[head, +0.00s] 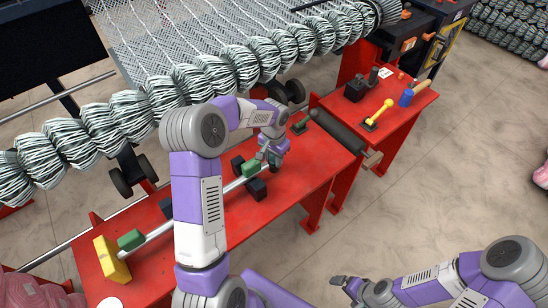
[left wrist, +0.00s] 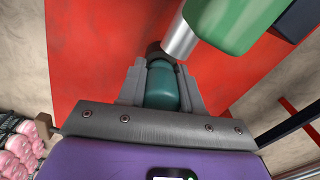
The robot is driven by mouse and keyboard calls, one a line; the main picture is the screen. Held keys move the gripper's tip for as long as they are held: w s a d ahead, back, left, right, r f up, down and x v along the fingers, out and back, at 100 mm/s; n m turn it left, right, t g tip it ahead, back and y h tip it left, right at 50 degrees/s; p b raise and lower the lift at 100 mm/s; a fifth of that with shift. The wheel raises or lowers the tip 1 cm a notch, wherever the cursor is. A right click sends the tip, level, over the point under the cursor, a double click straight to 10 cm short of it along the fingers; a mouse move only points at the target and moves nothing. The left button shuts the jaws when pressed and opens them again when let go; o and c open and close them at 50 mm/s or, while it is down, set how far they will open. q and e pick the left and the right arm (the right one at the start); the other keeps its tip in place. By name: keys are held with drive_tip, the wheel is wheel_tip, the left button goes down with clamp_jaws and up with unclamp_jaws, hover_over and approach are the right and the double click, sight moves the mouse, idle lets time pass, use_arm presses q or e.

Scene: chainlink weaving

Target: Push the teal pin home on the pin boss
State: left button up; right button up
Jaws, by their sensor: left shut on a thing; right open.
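The teal pin (left wrist: 162,90) shows in the left wrist view between the two grey fingers of my left gripper (left wrist: 161,72), which is shut on it. A dark brownish round part shows just past the pin's far end; I cannot tell whether it is the pin boss or whether the pin touches it. In the head view my left gripper (head: 270,156) is low over the red table, beside a green block on a silver rod. The pin is too small and covered to make out there. My right gripper (head: 346,285) is open and empty, off the table at the lower right.
The silver rod (head: 161,231) runs along the red table (head: 300,175) from a yellow block (head: 111,260), carrying green blocks (head: 131,239). Dark blocks (head: 256,189) stand beside it. A dark roller (head: 337,131), a yellow tool (head: 379,112) and a blue bottle (head: 406,98) lie further right.

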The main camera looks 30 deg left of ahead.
use_arm(q)
drive_tip(key=o, duration=1)
drive_tip(key=shift+f, duration=0.15)
drive_tip(key=shift+o, duration=0.6)
drive_tip(key=shift+s, duration=0.1)
drive_tip(key=shift+d+f, duration=0.1)
drive_tip(key=shift+d, duration=0.15)
drive_tip(key=r, duration=0.2)
drive_tip(key=r+p, duration=0.1)
drive_tip(key=r, duration=0.2)
drive_tip(key=r+p, duration=0.1)
drive_tip(key=r, duration=0.1)
drive_tip(key=shift+a+r, duration=0.15)
drive_tip(key=shift+a, duration=0.2)
drive_tip(key=shift+a+r+p, duration=0.1)
drive_tip(key=shift+r+p, duration=0.2)
drive_tip(key=shift+r, duration=0.1)
